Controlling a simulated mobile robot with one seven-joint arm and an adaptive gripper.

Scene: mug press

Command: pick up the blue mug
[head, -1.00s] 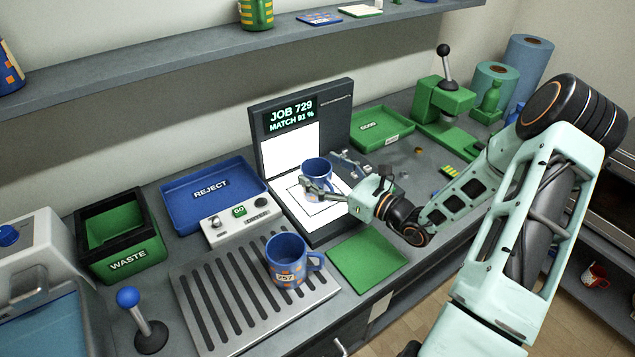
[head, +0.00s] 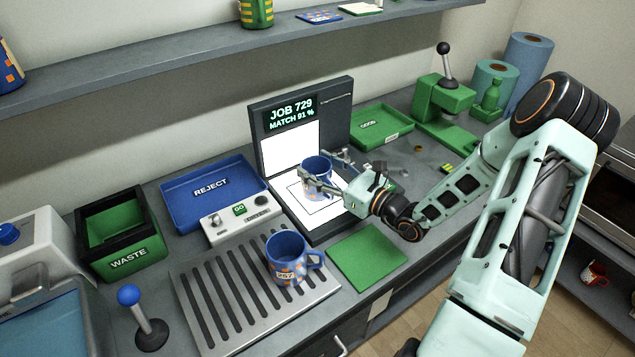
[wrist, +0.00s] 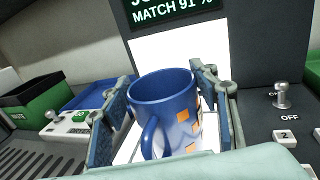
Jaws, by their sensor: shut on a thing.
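A blue mug with orange squares (head: 317,168) is over the white lit plate of the job station, upright. My gripper (head: 319,182) is shut on this mug, with one finger on each side of it. In the wrist view the mug (wrist: 163,98) stands between the two fingers (wrist: 162,104), its handle toward the camera. I cannot tell whether its base touches the plate. A second blue mug with orange squares and a number label (head: 287,262) stands on the slotted metal grate, its handle to the right.
The station screen (head: 290,115) stands behind the held mug. A blue reject tray (head: 176,216), a control box with GO (head: 240,221) and a green waste bin (head: 133,262) are to the left. A bare green mat (head: 368,258) lies in front. The green GOOD tray (head: 393,138) is behind right.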

